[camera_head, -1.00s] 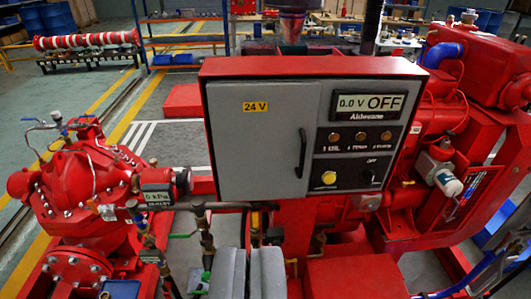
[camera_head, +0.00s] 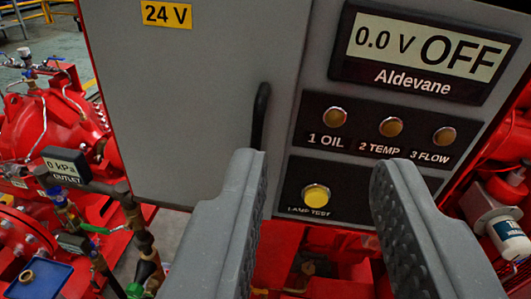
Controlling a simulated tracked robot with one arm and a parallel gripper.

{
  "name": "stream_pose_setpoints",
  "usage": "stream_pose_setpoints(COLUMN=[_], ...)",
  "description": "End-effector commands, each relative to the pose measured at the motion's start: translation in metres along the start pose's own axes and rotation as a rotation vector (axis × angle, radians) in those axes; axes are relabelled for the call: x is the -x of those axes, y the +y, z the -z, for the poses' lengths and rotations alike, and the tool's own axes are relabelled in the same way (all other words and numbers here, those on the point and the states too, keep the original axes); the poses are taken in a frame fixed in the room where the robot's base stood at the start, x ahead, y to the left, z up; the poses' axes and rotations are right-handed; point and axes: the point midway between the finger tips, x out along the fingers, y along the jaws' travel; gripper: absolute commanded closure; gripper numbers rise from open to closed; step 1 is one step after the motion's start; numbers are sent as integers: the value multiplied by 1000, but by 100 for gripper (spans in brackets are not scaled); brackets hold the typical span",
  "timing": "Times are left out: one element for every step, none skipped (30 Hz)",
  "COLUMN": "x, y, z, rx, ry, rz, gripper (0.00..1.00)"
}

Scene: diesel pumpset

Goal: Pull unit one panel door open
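The fixed panel has a display (camera_head: 425,50) reading 0.0 V OFF, several indicator lamps and a yellow lamp test button (camera_head: 316,195). A red pump (camera_head: 50,125) with an outlet gauge (camera_head: 66,166) and pipes stands left. A white cylinder (camera_head: 508,238) is at the right.

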Motion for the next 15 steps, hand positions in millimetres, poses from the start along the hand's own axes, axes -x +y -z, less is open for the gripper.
stream_pose_setpoints(x=[-7, -9, -12, -14, -15, -16, -16, -16, -16, -16, -16, -16, -16, -17, -18], y=[2, 1, 0, -1, -2, -5, -6, -7, -9, -10, -11, -12, -13, -14, -14], z=[-19, -26, -37, -44, -51, -58, -62, -67, -73, -76, -79, -81, -82, -82, -83], rx=[-13, -22, -33, -43, -53, -64, -72, -79, -90, -96, -101, -106, -108, -109, -110], ry=[-4, 6, 13, 21, 27, 35, 43, 47, 50, 54, 58, 62, 63, 65, 66], rz=[28, 48, 72, 89, 106, 127, 141, 153, 167, 176, 184, 191, 195, 198, 200], gripper=[68, 68, 68, 68, 68, 68, 68, 68, 68, 68, 68, 68, 68, 68, 68])
